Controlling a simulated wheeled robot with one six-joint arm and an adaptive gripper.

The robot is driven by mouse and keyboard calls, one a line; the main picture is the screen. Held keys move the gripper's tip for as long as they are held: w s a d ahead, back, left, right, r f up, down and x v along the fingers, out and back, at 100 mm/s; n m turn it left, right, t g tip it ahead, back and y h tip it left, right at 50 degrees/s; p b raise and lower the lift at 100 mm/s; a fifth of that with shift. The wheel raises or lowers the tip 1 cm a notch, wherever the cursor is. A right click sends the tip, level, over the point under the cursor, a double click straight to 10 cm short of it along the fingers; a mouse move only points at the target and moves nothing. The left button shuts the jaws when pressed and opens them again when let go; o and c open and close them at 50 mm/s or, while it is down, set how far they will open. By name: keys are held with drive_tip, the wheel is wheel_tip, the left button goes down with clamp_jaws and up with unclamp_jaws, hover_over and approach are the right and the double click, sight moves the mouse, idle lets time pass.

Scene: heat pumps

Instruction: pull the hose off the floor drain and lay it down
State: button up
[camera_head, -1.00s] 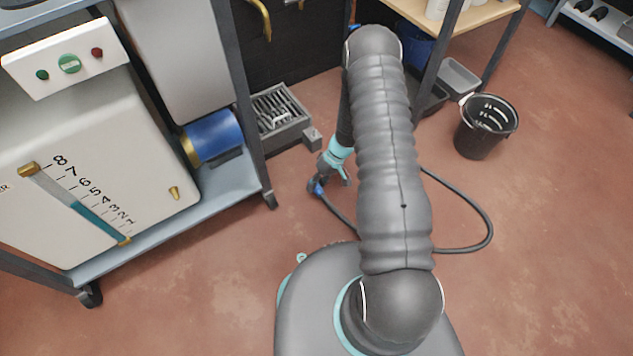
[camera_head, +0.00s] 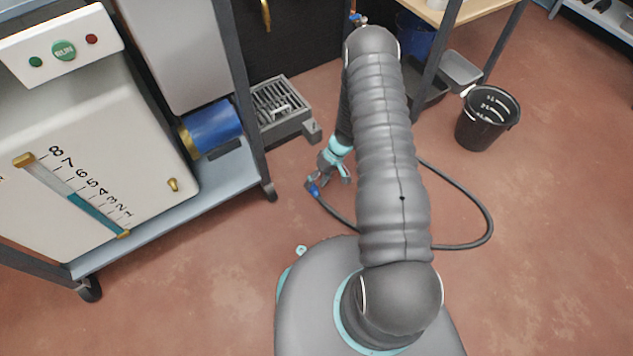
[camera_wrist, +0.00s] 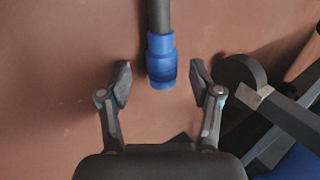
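The dark grey hose (camera_head: 462,190) lies in a curve on the red-brown floor, passing behind my arm. Its blue end (camera_head: 313,188) is on the floor, clear of the grey grated floor drain (camera_head: 290,128). My gripper (camera_head: 331,178) is low, beside the blue end. In the wrist view, my gripper (camera_wrist: 160,80) is open, with the blue end (camera_wrist: 161,66) between its fingers and a visible gap on each side. The height between the fingers and the hose is hard to tell. Part of the hose is hidden by my arm.
A wheeled frame (camera_head: 258,150) with a white gauge unit (camera_head: 90,170) stands at the left. A black bucket (camera_head: 487,118) stands at the right, near a wooden-topped table (camera_head: 490,12) and a grey bin (camera_head: 459,70). The floor at the lower right is clear.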

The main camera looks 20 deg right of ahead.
drive_tip(key=v, duration=1.2)
idle(0.6)
drive_tip(key=s+m+g, duration=0.1)
drive_tip(key=s+m, duration=0.3)
drive_tip(key=s, duration=0.1)
drive_tip(key=s+a+r+t+h+p, duration=0.2)
drive_tip(key=s+r, duration=0.5)
drive_tip(key=r, duration=1)
drive_tip(key=s+a+r+t+h+p, duration=0.1)
drive_tip(key=s+r, duration=0.5)
drive_tip(key=r, duration=1.2)
drive_tip(key=s+a+r+t+h+p, duration=0.2)
drive_tip(key=s+r+t, duration=0.3)
drive_tip(key=r, duration=1.2)
drive_tip(key=shift+s+a+r+t+h+p, duration=0.35)
drive_tip(key=shift+s+p, duration=0.4)
drive_tip(key=shift+s, duration=0.6)
